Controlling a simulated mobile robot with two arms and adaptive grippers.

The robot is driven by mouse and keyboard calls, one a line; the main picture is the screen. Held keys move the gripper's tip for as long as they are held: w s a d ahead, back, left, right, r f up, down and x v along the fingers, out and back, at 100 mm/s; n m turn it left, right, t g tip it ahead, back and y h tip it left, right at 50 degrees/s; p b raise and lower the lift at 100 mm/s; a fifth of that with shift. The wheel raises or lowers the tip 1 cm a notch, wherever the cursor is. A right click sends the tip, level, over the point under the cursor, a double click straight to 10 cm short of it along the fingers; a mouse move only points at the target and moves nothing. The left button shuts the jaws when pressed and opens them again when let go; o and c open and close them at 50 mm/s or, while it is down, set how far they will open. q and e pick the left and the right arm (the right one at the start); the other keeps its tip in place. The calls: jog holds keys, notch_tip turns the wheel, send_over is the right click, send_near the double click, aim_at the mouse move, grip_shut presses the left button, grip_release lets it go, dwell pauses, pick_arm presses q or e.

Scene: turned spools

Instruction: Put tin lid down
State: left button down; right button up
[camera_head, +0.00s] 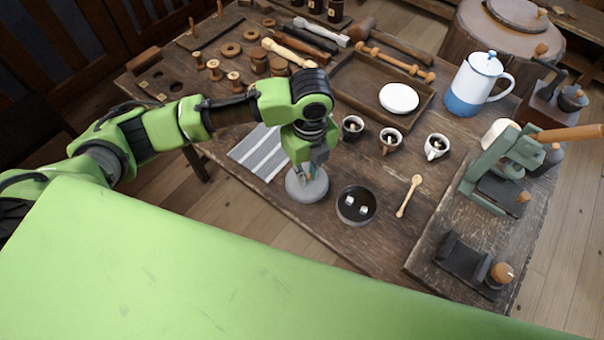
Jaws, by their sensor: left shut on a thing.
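A round grey tin lid (308,188) is under my left gripper (306,172) in the head view, near the front edge of the wooden table. The left gripper points down and is shut on the lid at its middle. The gripper hides part of the lid's top. I cannot tell whether the lid touches the table. A dark round tin (344,212) with small white cubes inside stands open just right of the lid. My right gripper is not in view.
A striped cloth (255,150) lies left of the lid. Three small cups, one of them white (437,146), stand behind it. A wooden spoon (409,196) lies right of the tin. A tray (352,97) holding a white disc (398,98), a blue-white pot (476,84) and a green press (490,170) stand farther off.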

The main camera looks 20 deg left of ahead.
pick_arm(q)
jog(key=shift+w+a+f, duration=0.35)
jog(key=shift+w+f, duration=0.05)
jog(key=shift+f, duration=0.2)
jog(key=shift+w+a+f, duration=0.3)
jog(key=shift+w+f, duration=0.05)
jog(key=shift+f, duration=0.2)
jog(key=f, duration=0.2)
jog(key=f+p, duration=0.1)
jog(key=shift+w+a, duration=0.15)
jog(key=shift+a, duration=0.1)
jog(key=shift+f, duration=0.45)
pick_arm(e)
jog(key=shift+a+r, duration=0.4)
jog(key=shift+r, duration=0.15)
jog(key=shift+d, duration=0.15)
pick_arm(q)
jog(key=c, duration=2)
grip_release()
jog(key=shift+f, duration=0.1)
